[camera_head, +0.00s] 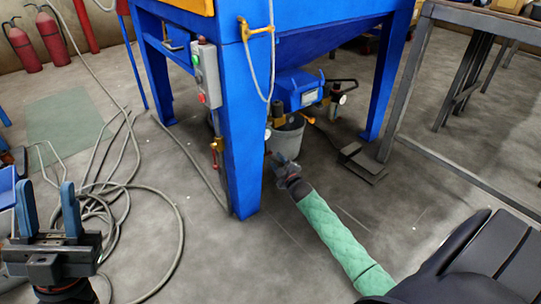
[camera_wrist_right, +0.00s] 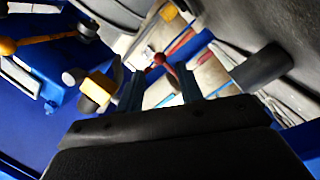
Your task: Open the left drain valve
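The blue blasting cabinet (camera_head: 240,110) stands in the middle of the head view. A small brass valve with a red handle (camera_head: 217,146) is at its left front leg. More yellow fittings (camera_head: 308,119) sit under the hopper; I cannot tell which is the left drain valve. My right gripper (camera_head: 281,164) is low, right of the front leg and near the bucket. My left gripper (camera_head: 48,197) is open and empty, far from the cabinet.
A coiled hose (camera_head: 110,205) lies on the left floor. A metal table (camera_head: 485,20) is at right. The front floor is mostly clear.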

